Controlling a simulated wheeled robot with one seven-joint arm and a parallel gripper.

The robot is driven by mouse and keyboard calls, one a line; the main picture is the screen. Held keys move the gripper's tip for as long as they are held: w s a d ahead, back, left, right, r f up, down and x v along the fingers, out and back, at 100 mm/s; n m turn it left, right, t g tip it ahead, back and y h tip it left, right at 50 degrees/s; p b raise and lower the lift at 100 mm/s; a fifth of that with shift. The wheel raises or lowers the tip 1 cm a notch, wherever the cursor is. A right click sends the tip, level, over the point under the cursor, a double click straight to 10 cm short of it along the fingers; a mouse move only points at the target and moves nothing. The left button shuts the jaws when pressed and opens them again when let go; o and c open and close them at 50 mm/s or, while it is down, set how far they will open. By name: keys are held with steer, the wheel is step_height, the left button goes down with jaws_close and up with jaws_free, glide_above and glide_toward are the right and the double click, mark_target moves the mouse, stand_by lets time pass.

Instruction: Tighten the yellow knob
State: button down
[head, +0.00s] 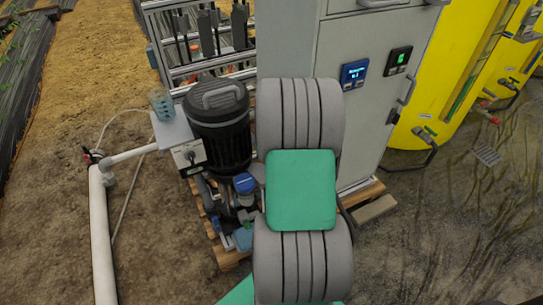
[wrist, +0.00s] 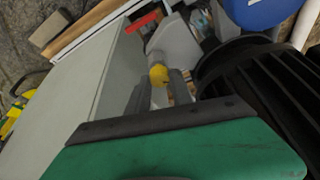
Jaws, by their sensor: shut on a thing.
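The yellow knob (wrist: 158,73) shows in the wrist view as a small yellow piece in front of a light grey rounded fitting (wrist: 172,45). My gripper (wrist: 161,86) has its two grey fingers on either side of the knob and is shut on it. The fingers and the palm hide part of the knob, so I cannot tell how far it is turned. In the head view my own arm covers the knob and the gripper.
A black motor (head: 219,125) stands close beside the arm, left of a grey cabinet (head: 310,50) with two small displays. A red handle (wrist: 143,22) lies near the knob. A white pipe (head: 101,230) and yellow tanks (head: 455,70) stand farther out.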

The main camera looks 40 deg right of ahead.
steer(key=m, duration=0.2)
steer(key=m+g+h, duration=0.1)
steer(key=m, duration=0.1)
steer(key=shift+w+a, duration=0.2)
steer(key=m+g, duration=0.1)
steer(key=m, duration=0.3)
steer(key=shift+w+m+g+h, duration=0.1)
steer(key=shift+m+g+h, duration=0.3)
steer(key=c, duration=1.2)
jaws_free()
steer(key=shift+o, duration=0.2)
steer(key=p+v, duration=0.1)
steer(key=v, duration=0.6)
steer(key=shift+r+p, duration=0.35)
steer(key=shift+a, duration=0.2)
